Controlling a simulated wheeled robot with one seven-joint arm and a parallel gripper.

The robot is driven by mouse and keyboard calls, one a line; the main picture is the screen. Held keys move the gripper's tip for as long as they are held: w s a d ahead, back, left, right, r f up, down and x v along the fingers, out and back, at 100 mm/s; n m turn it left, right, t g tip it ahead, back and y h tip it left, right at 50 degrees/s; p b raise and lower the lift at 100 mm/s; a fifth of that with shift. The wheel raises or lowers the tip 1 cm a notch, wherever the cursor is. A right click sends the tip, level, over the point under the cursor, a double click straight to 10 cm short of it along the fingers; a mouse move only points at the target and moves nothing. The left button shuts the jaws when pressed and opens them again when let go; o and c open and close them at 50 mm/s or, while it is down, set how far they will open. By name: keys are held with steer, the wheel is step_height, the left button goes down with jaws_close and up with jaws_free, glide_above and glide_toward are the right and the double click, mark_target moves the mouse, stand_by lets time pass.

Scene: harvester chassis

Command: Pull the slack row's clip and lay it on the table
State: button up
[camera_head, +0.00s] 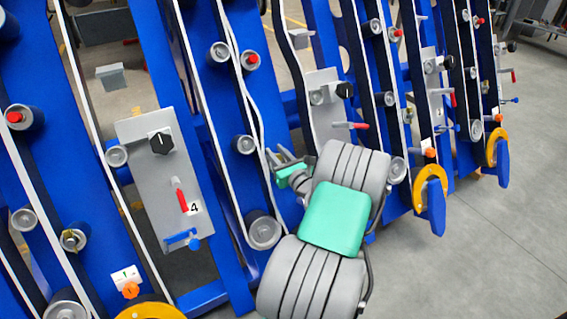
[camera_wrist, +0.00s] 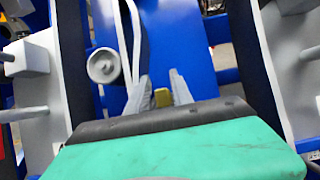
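My gripper (camera_head: 276,151) is in front of the blue chassis, close to the doubled white belt. In the wrist view its two grey fingers (camera_wrist: 161,76) stand a little apart. A small gold piece (camera_wrist: 162,97) shows in the gap between them and may be a clip; whether they grip it is unclear. A doubled white belt (camera_head: 240,75) bows away from its row above my gripper, and it also passes the left finger in the wrist view (camera_wrist: 128,40). A gold clip (camera_head: 73,240) sits on a grey roller at lower left. No table is in view.
A grey panel marked 4 (camera_head: 148,185) carries a black knob and red handle. Another panel (camera_head: 322,100) with a red handle (camera_head: 351,126) stands near my arm. Several grey rollers stick out, one (camera_wrist: 104,65) close to my fingers. Open grey floor (camera_head: 490,235) lies at right.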

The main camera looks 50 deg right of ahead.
steer(key=shift+x, duration=1.05)
steer(key=shift+d, duration=0.1)
jaws_close()
